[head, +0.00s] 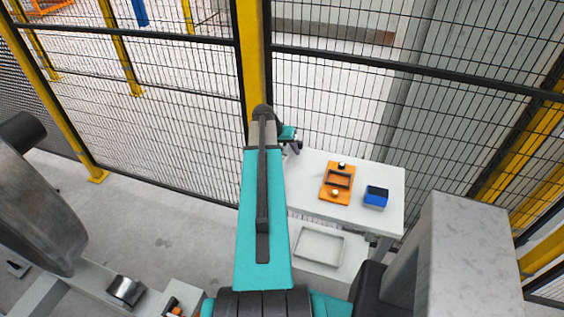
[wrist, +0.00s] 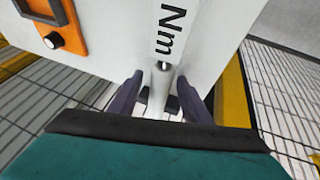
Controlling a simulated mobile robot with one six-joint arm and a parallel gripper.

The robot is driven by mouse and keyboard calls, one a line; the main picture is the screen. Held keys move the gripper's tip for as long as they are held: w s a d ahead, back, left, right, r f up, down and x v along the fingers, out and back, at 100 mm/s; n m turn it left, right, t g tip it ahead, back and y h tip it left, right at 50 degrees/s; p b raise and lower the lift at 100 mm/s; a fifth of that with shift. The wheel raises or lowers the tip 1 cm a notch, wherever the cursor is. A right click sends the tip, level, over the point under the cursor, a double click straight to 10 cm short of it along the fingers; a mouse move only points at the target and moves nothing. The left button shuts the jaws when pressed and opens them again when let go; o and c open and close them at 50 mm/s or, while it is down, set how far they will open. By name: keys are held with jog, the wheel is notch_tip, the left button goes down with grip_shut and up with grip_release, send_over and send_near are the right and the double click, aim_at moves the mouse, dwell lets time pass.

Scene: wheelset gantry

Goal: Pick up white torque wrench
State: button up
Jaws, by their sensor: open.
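In the wrist view a slim white piece (wrist: 158,88), which looks like the white torque wrench, lies between my fingers over the white table's edge. Black "Nm" lettering stands just beyond it; whether it is on the wrench or the table I cannot tell. My gripper (wrist: 159,76) is open, with one dark finger on each side of the white piece and no clear contact. In the head view my gripper (head: 291,141) is at the table's left end, partly hidden by my teal arm. The wrench cannot be made out there.
The white table (head: 385,180) carries an orange frame (head: 324,188) and a blue box (head: 376,197). The orange frame also shows in the wrist view (wrist: 74,14). Mesh fencing (head: 340,100) with yellow posts stands close behind. A grey block (head: 470,245) is at right, a large metal wheel (head: 35,210) at left.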

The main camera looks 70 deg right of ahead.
dwell(0.4)
grip_shut()
jog(key=shift+r, duration=0.1)
jog(key=shift+r+b, duration=1.05)
jog(key=shift+r, duration=0.45)
jog(key=s+a+b, duration=0.1)
jog(key=s+a, duration=0.1)
jog(key=a, duration=0.1)
jog(key=s+a+b, duration=0.1)
jog(key=a, duration=0.2)
jog(key=s+a+r+b, duration=0.1)
jog(key=s+a, duration=0.1)
jog(key=a, duration=0.1)
jog(key=shift+s+b, duration=0.35)
jog(key=shift+b, duration=1)
jog(key=b, duration=0.4)
jog(key=shift+s, duration=0.15)
